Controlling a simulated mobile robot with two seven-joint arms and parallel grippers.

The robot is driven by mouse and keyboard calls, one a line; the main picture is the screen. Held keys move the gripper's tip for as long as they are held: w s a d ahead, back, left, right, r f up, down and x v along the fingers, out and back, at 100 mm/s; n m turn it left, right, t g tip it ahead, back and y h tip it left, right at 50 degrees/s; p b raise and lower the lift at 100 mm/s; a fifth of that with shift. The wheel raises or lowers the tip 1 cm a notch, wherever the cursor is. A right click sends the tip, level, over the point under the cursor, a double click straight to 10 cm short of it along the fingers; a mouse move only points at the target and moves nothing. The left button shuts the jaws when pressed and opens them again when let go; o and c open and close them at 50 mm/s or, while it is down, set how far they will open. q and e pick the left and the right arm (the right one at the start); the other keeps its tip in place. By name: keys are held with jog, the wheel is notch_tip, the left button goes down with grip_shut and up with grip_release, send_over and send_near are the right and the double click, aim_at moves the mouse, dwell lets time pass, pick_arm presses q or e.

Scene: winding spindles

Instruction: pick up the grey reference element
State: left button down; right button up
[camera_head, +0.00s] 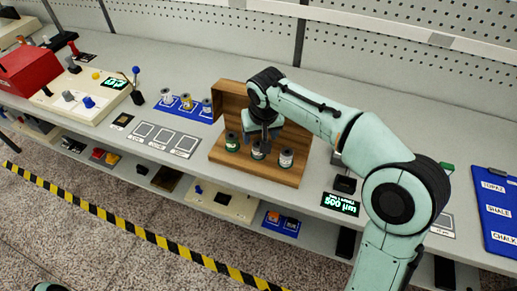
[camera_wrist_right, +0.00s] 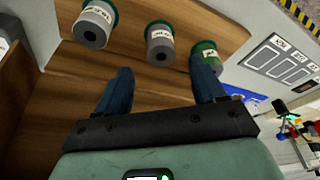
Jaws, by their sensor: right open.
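An open wooden case (camera_head: 215,152) holds three labelled spools in a row. The middle spool is grey (camera_head: 257,153); in the right wrist view the grey spool (camera_wrist_right: 160,48) lies ahead of the jaws. I take it as the grey reference element. A green spool (camera_head: 232,143) stands on its left and a pale spool with a green flange (camera_head: 286,158) on its right. My right gripper (camera_head: 264,138) is over the case close to the grey spool; in the right wrist view its jaws (camera_wrist_right: 163,78) are apart with nothing between them. My left gripper is not in view.
Left of the case are a marked pad panel (camera_head: 165,138) and a blue tray with several spools (camera_head: 180,108). A display reading 500 µm (camera_head: 340,204) is to the right. A blue board listing TOPAZ, SHALE and CHALK (camera_head: 497,210) lies far right.

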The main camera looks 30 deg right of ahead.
aim_at(258, 146)
jog(key=shift+w+f, duration=0.25)
jog(key=shift+f, duration=0.45)
jog(key=x, duration=0.4)
jog(key=shift+s+a+f+b, duration=0.15)
jog(key=shift+s+f+b, duration=0.1)
jog(key=shift+s+b, duration=0.05)
jog(key=shift+w+f, duration=0.15)
jog(key=shift+f, duration=0.25)
jog(key=c, duration=1.1)
